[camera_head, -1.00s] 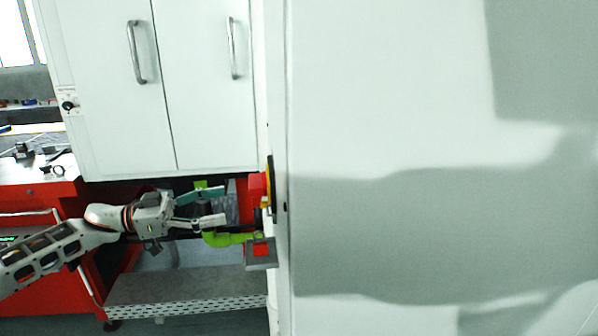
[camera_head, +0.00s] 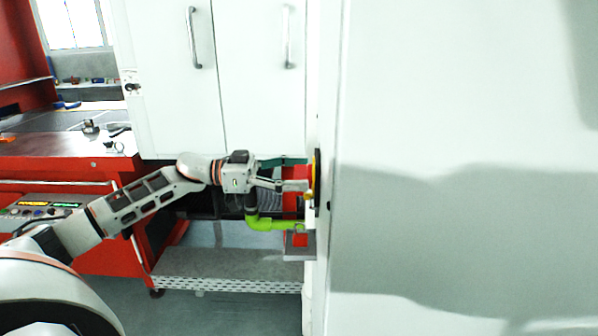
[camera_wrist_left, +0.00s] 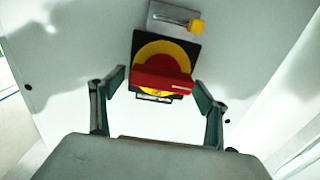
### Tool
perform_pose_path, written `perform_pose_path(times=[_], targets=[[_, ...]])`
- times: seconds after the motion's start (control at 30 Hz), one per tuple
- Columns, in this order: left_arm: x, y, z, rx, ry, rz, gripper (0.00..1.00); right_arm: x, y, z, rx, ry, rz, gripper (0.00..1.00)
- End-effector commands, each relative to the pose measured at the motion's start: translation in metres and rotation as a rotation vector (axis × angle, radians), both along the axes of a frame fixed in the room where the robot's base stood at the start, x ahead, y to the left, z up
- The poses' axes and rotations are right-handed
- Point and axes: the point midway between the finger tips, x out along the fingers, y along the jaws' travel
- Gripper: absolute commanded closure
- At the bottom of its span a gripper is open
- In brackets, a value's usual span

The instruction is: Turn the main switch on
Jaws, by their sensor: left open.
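The main switch has a red handle (camera_wrist_left: 163,79) on a round yellow disc (camera_wrist_left: 165,50) with a black backplate, mounted on a white panel. In the left wrist view the handle lies roughly across the picture, tilted slightly down to the right. My left gripper (camera_wrist_left: 160,88) is open, with one finger on each side of the handle; I cannot tell whether either finger touches it. In the head view the left gripper (camera_head: 306,172) is at the switch, which shows edge-on with its black plate (camera_head: 317,182). My right gripper is not in view.
A grey plate with a yellow-tipped part (camera_wrist_left: 196,26) is beside the switch. A white cabinet (camera_head: 250,80) with handles stands behind my arm. A lime-green pipe (camera_head: 268,224) runs below the gripper. A red workbench (camera_head: 70,165) is on the left, and a grey step (camera_head: 225,265) is below.

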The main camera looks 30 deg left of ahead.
Motion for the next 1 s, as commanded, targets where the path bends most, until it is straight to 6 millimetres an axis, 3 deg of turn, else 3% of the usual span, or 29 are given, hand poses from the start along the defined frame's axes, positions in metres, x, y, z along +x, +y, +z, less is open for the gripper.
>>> perform_pose_path(times=[0.27,0.4,0.77,1.0], targets=[[0.0008,-0.0011,0.0000,-0.001,-0.001,0.000,0.28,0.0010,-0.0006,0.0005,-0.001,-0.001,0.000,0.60],[0.0008,-0.0011,0.0000,-0.001,-0.001,0.000,0.64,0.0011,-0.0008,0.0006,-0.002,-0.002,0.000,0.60],[0.0004,-0.0010,0.0001,0.015,-0.025,0.001,0.64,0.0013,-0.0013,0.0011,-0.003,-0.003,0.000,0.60],[-0.0006,-0.0017,-0.0002,0.080,-0.130,0.001,0.64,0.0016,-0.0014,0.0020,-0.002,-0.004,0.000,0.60]])
